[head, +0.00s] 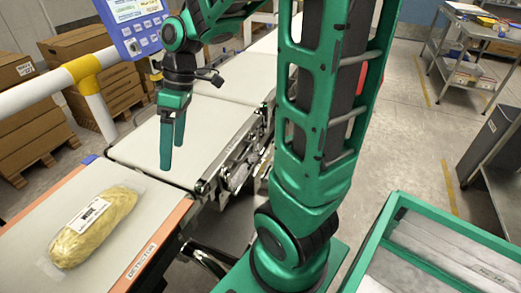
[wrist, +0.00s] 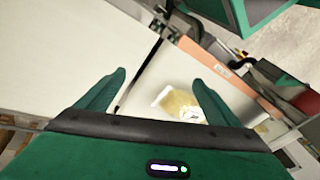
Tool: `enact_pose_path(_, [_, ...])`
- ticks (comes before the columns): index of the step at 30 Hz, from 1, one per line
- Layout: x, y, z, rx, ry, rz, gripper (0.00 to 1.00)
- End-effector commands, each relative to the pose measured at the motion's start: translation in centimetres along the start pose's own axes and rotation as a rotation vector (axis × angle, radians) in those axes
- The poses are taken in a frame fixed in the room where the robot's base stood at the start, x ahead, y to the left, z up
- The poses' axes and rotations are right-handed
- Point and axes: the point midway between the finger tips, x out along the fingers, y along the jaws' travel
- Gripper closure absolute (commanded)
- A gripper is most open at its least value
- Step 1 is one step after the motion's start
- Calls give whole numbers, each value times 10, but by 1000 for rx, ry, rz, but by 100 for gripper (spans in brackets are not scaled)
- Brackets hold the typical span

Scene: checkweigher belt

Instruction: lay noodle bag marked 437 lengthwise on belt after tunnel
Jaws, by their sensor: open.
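A noodle bag (head: 95,226) with clear ends and a white label lies on the near belt section at the lower left of the head view; the number on its label is too small to read surely. It also shows in the wrist view (wrist: 180,104), partly behind one finger. My gripper (head: 172,148) is open and empty, pointing down above the belt, beyond the bag and apart from it. The white belt (head: 185,130) runs away under my gripper. No tunnel can be made out clearly.
An orange-edged side rail with a label (head: 142,262) borders the near section. A white guard rail with a yellow joint (head: 84,68) and a blue control panel (head: 135,22) stand left of the belt. A green-rimmed bin (head: 398,200) is at the lower right. The belt under my gripper is bare.

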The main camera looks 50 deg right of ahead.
Motion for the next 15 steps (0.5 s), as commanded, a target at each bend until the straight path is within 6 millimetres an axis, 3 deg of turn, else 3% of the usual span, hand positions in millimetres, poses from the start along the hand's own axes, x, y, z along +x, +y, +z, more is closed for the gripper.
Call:
enact_pose_path(9, [-28,0,131,757,-44,228,13])
enact_pose_path(15, [-34,-14,195,1119,-39,318,13])
